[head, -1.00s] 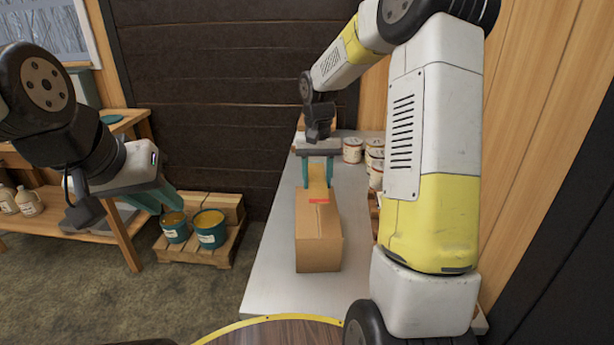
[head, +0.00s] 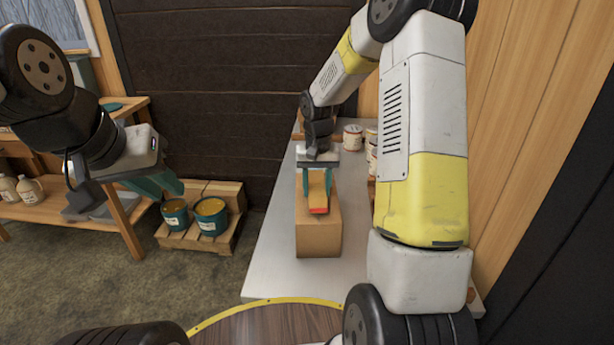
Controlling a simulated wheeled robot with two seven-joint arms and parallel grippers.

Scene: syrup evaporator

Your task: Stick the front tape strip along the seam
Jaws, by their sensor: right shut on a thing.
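A brown cardboard box (head: 319,240) stands on the white table, its top facing up. My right gripper (head: 318,190) points down at the box top, with its teal fingers on either side of a yellow piece (head: 317,184). The gripper is shut on this piece. Its near end is red (head: 318,211) and lies over the near part of the box top; whether it touches the cardboard is unclear. The seam is not distinguishable beneath it. My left gripper (head: 168,190) hangs at the left, away from the box; its finger opening cannot be made out.
The white table (head: 272,270) is bare to the left of the box. Several labelled cans (head: 353,138) stand at its back right, partly behind my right arm. Two teal buckets (head: 211,217) stand on a wooden pallet (head: 215,243) at the left. A workbench (head: 75,208) holds jugs.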

